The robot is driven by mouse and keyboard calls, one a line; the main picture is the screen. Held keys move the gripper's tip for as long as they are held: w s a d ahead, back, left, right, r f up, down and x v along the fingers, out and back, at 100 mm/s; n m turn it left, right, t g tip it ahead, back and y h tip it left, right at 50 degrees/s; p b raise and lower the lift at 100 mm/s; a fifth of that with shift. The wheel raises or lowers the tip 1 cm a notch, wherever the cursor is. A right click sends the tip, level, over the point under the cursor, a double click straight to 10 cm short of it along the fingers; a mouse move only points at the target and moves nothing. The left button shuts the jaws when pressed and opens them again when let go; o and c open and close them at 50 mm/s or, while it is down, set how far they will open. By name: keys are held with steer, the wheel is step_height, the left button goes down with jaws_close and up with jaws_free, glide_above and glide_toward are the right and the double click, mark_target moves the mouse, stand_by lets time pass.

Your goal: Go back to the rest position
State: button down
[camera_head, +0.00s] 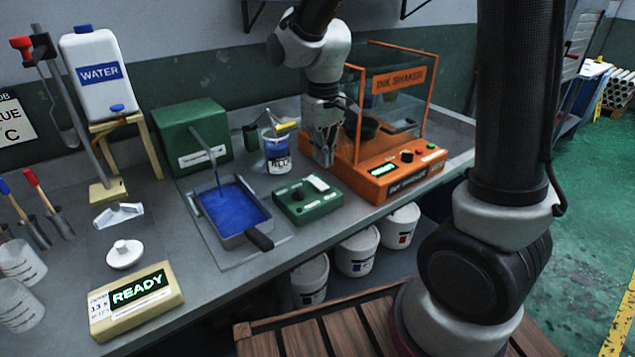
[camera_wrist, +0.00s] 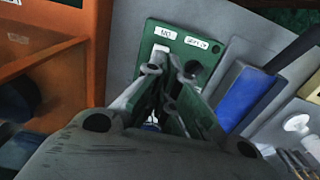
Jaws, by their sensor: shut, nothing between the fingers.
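My gripper (camera_head: 322,158) is in front of the ink shaker's left side, pointing down above the bench, between the jar of blue ink and the orange shaker. In the wrist view my gripper (camera_wrist: 172,75) is shut with nothing held. Beyond its fingertips in that view is the green control box (camera_wrist: 188,50) with labels; in the head view the green control box (camera_head: 308,198) lies on the bench just below and left of the gripper. The gripper looks apart from it.
The orange ink shaker (camera_head: 398,178) stands close on the right. The blue ink tray (camera_head: 268,238) with its dark handle, the blue ink jar (camera_head: 277,165) and the green dispenser (camera_head: 185,125) are to the left. A READY scale (camera_head: 140,310) sits at the front left. White buckets (camera_head: 357,262) stand under the bench.

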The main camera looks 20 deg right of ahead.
steer(key=s+d+r+m+t, duration=0.1)
steer(key=s+d+r+t, duration=0.1)
steer(key=s+d+r, duration=0.4)
steer(key=s+d+r+m+t, duration=0.2)
steer(key=s+d+r, duration=0.4)
steer(key=s+d, duration=0.3)
steer(key=s, duration=0.4)
steer(key=shift+r+m, duration=0.25)
steer(key=shift+m, duration=0.05)
